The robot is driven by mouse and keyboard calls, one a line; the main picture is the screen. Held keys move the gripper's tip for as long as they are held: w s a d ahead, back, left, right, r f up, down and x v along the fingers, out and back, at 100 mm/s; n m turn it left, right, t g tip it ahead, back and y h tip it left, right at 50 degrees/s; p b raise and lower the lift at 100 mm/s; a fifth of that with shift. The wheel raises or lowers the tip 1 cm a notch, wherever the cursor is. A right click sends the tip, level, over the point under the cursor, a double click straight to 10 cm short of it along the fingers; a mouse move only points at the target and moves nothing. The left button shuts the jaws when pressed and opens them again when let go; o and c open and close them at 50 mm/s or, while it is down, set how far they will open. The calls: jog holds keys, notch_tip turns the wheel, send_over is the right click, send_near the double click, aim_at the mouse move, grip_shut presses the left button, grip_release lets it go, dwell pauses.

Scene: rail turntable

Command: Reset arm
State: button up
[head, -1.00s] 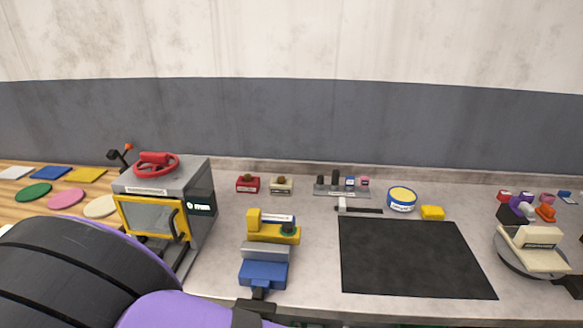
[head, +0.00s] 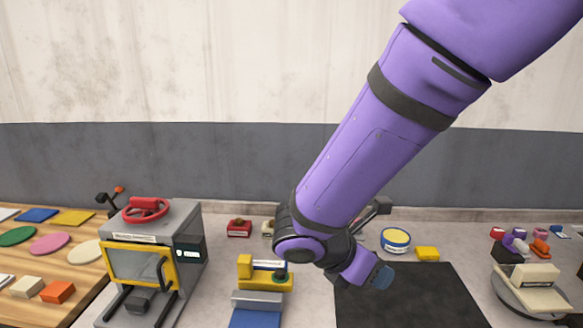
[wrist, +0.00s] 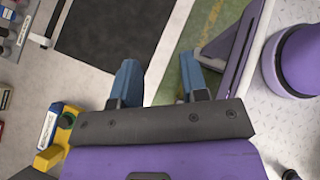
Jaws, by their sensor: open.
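My gripper shows in the wrist view (wrist: 162,85) with its two blue fingers apart and nothing between them. It hangs over the front edge of the bench, with the black mat (wrist: 105,35) and the green floor beyond the fingers. In the head view my purple arm comes down from the upper right, and my gripper's blue tip (head: 383,276) is over the left part of the black mat (head: 420,300). The arm hides part of the bench's back row.
A grey machine with a yellow-framed door (head: 140,265) and red handwheel (head: 146,208) stands at the left. A yellow and blue vise-like device (head: 262,285) is beside it. A blue-and-yellow tin (head: 395,240), a yellow block (head: 428,253) and a turntable (head: 512,292) stand at the right.

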jog(key=s+d+r+m+t+y, duration=0.1)
jog(key=s+d+r+m+y, duration=0.3)
jog(key=m, duration=0.8)
jog(key=s+d+r+m+t+y, duration=0.1)
jog(key=s+d+r+m+y, duration=0.4)
jog(key=s+d+r+m, duration=0.3)
jog(key=d+r+m, duration=0.3)
jog(key=d+r, duration=0.1)
jog(key=shift+s+m+y, duration=0.2)
jog(key=shift+m+y, duration=0.1)
jog(key=shift+m, duration=0.1)
